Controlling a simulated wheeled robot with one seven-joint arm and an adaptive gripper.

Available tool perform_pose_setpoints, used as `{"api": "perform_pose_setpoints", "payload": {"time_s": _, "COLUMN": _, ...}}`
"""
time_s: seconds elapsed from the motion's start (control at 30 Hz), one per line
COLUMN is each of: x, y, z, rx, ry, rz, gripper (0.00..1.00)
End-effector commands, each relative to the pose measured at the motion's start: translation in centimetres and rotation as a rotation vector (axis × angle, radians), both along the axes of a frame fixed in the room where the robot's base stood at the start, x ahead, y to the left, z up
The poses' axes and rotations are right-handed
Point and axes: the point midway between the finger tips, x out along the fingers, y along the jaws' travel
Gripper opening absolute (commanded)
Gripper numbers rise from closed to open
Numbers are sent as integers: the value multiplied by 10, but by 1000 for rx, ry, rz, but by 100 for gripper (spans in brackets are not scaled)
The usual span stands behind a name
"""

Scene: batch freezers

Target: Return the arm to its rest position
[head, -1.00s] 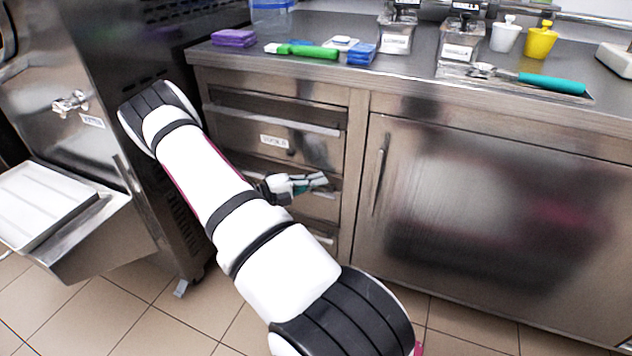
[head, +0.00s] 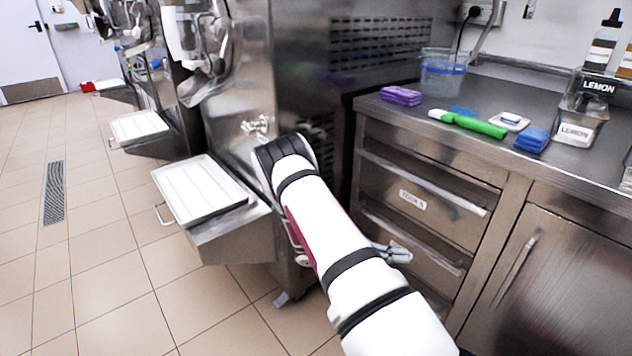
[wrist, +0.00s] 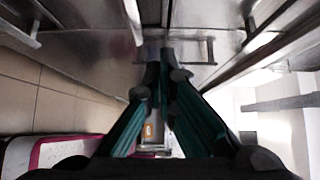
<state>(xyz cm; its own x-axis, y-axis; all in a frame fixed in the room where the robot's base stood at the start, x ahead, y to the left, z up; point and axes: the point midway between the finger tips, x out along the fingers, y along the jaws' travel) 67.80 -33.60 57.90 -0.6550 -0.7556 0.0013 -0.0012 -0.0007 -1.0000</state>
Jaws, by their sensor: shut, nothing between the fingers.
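My white and black arm reaches from the bottom of the head view up toward the batch freezer (head: 285,60), with its bent elbow close to the freezer's front. Part of my own arm shows at the lower left of the wrist view.
A white tray (head: 195,188) sits on the freezer's front shelf. The steel counter (head: 480,98) holds purple cloths (head: 401,95), a green-handled tool (head: 468,123), blue sponges (head: 532,139) and a clear tub (head: 441,75). Tiled floor at left is open, with a drain grate (head: 54,193).

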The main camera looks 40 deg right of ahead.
Motion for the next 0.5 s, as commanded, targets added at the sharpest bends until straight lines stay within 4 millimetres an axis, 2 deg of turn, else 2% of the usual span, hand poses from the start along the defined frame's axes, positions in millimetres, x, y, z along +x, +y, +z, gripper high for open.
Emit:
{"api": "perform_pose_setpoints", "payload": {"time_s": 0.17, "x": 1, "y": 1, "z": 2, "rx": -2, "ry": -10, "rz": -3, "gripper": 0}}
{"api": "perform_pose_setpoints", "payload": {"time_s": 0.27, "x": 3, "y": 6, "z": 15, "rx": -18, "ry": -68, "rz": -20, "gripper": 0}}
{"api": "perform_pose_setpoints", "payload": {"time_s": 0.37, "x": 6, "y": 18, "z": 39, "rx": -50, "ry": -186, "rz": -60, "gripper": 0}}
{"api": "perform_pose_setpoints", "payload": {"time_s": 0.5, "x": 8, "y": 42, "z": 82, "rx": -112, "ry": -405, "rz": -144, "gripper": 0}}
